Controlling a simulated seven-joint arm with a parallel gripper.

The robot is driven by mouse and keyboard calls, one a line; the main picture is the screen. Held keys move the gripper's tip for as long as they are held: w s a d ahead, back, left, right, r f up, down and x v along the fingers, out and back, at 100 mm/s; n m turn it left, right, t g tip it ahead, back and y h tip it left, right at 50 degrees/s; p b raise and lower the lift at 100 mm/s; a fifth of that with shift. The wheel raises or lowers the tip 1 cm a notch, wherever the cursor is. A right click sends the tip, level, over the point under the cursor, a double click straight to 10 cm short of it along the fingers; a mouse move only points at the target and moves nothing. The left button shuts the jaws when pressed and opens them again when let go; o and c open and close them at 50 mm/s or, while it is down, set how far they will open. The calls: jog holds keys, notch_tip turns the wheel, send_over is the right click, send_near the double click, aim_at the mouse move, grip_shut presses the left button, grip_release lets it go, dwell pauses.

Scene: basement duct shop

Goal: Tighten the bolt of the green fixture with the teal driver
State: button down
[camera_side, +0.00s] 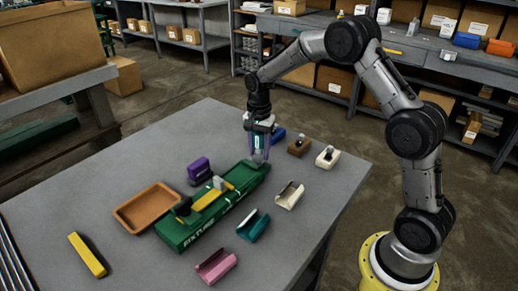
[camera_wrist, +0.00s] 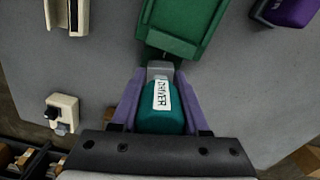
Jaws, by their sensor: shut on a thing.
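The green fixture (camera_side: 205,216) lies on the grey table with a yellow bar and a grey piece on top. In the wrist view its near end (camera_wrist: 178,43) is at the top centre. My gripper (camera_side: 259,152) points down at the fixture's far right end. Its purple fingers (camera_wrist: 158,112) are shut on the teal driver (camera_wrist: 162,122), which bears a DRIVER label. The driver's grey head points toward the fixture's end; I cannot tell whether they touch. In the side view the fingers mostly hide the driver. I cannot make out the bolt clearly.
An orange tray (camera_side: 121,215), a purple block (camera_side: 199,170) and a yellow block (camera_side: 86,255) lie left of or behind the fixture. Teal (camera_side: 253,226), pink (camera_side: 216,266) and cream (camera_side: 289,195) holders lie in front. Brown (camera_side: 299,148) and cream (camera_side: 328,157) knobbed blocks stand right.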

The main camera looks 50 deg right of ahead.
aim_at(259, 139)
jog(key=shift+f, duration=0.55)
dwell(0.4)
jog(key=shift+w+m, duration=0.1)
jog(key=shift+m, duration=1.6)
jog(key=shift+m, duration=0.5)
jog(key=shift+n, duration=0.8)
jog(key=shift+r, duration=2.5)
